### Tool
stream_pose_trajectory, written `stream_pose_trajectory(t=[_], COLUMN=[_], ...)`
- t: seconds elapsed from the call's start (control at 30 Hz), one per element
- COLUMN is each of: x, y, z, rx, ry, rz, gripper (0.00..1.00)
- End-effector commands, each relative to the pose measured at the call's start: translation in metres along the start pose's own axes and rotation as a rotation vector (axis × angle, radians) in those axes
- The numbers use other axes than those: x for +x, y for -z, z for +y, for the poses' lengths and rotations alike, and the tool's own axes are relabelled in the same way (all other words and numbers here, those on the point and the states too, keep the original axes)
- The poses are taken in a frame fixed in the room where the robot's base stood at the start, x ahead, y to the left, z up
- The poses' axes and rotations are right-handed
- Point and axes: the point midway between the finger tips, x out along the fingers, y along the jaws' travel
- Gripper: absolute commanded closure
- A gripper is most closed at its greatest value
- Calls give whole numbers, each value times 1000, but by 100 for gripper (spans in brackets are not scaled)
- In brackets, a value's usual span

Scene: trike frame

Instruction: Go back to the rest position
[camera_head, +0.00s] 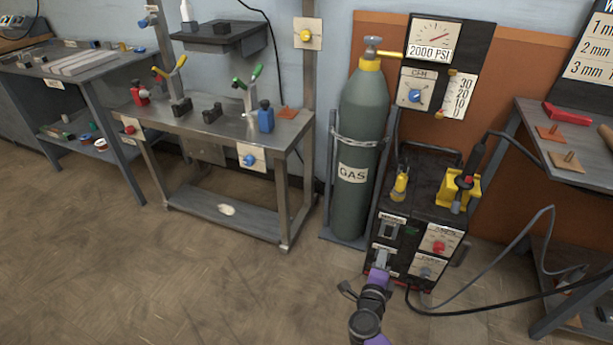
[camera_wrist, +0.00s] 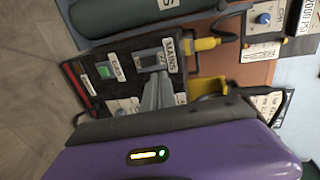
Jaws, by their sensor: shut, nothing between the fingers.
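My gripper (camera_head: 382,255) is in front of the black welding machine (camera_head: 425,212), at its lower left front. The grey fingers (camera_wrist: 158,80) are together and empty in the wrist view, with the purple wrist below them. They point at the panel near the black MAINS switch (camera_wrist: 150,60). Whether the tips touch the panel I cannot tell. The green GAS button (camera_wrist: 103,72) is lit beside the switch. My arm runs down to the bottom edge of the head view.
A gas cylinder (camera_head: 362,130) stands left of the machine. A metal workbench (camera_head: 200,125) with clamps is further left. A cable (camera_head: 480,305) runs along the floor to the right, towards another table (camera_head: 560,140). The floor (camera_head: 200,290) at the front left is clear.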

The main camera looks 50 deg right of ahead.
Motion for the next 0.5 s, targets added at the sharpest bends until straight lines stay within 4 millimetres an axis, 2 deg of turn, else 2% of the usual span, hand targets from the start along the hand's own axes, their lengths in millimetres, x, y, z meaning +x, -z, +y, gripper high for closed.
stream_pose_trajectory(t=[0.17,0.27,0.4,0.47,0.5], x=[0,0,-4,-18,-31], y=[0,-9,-29,-36,-42], z=[0,-7,-50,-68,-78], rx=[-5,-47,-149,-228,-286], ry=[0,19,129,188,225], rz=[-1,-34,-105,-148,-181], gripper=[100,100,100,100,100])
